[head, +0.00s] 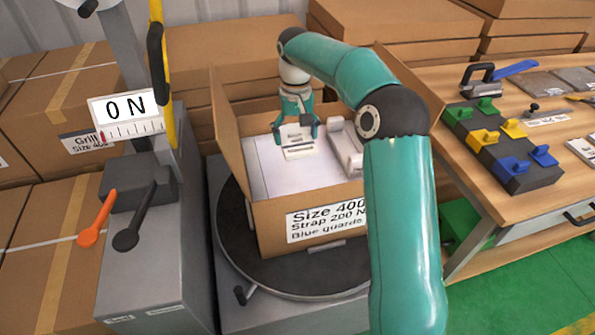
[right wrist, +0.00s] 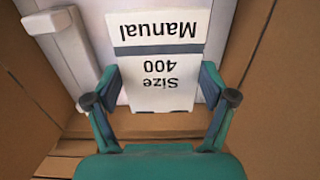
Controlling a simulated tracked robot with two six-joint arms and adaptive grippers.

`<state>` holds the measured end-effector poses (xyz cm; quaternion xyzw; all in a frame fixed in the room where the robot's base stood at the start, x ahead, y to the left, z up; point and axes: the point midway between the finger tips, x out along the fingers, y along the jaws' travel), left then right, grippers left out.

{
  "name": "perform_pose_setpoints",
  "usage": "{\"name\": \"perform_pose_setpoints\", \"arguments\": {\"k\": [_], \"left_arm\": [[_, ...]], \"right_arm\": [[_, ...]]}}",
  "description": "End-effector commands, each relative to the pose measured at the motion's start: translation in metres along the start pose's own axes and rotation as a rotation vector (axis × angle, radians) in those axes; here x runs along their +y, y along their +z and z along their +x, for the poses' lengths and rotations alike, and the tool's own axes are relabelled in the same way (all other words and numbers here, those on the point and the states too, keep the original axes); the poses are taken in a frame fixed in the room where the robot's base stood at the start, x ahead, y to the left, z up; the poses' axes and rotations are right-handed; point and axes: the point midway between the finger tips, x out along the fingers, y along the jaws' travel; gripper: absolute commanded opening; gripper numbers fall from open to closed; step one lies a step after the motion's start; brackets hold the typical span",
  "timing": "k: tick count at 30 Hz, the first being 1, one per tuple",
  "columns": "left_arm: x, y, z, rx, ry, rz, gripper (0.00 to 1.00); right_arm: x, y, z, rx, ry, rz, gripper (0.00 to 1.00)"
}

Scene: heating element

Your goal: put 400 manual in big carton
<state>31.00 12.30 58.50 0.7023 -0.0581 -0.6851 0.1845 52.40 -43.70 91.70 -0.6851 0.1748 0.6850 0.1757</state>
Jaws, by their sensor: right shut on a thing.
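The size 400 manual (head: 298,152) is a small white booklet with a grey band; its "Manual", "400" and "Size" print reads upside down in the right wrist view (right wrist: 156,65). My right gripper (head: 297,132) is shut on it, one finger at each side edge. Gripper and manual are inside the outline of the open big carton (head: 268,222), over the white contents; I cannot tell whether the manual touches them. The carton's front label reads "Size 400, Strap 200 N, Blue guards". A white heating element (head: 345,148) lies in the carton. My left gripper is not in view.
The carton's flaps stand open; it sits on a round dark turntable (head: 236,235). A workbench (head: 465,165) with coloured guards stands right. Stacked cartons fill the back.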

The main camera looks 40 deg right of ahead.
Motion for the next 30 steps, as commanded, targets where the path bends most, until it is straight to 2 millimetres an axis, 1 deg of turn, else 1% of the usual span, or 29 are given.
{"name": "perform_pose_setpoints", "arguments": {"k": [1, 3, 6, 9, 17, 21, 24, 30], "left_arm": [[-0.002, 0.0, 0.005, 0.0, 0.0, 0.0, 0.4], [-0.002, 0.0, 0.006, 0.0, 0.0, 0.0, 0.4], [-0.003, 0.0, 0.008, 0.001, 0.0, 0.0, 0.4], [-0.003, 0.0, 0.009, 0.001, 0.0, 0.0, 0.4], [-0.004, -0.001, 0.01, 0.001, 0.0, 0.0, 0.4], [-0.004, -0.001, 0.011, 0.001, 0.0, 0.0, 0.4], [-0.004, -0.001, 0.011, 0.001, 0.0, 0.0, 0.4], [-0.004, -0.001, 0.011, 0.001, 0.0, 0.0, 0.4]], "right_arm": [[0.002, 0.002, 0.018, -0.006, 0.001, 0.002, 0.46], [0.002, 0.001, 0.036, -0.005, 0.001, 0.002, 0.46], [0.004, 0.001, 0.058, -0.004, 0.001, 0.004, 0.46], [0.004, 0.001, 0.074, -0.003, 0.001, 0.004, 0.46], [0.003, 0.001, 0.094, -0.003, 0.001, 0.004, 0.46], [0.004, 0.001, 0.115, -0.004, 0.001, 0.005, 0.46], [0.003, 0.001, 0.125, -0.002, 0.0, 0.005, 0.46], [0.003, 0.001, 0.128, 0.0, 0.0, 0.004, 0.46]]}}
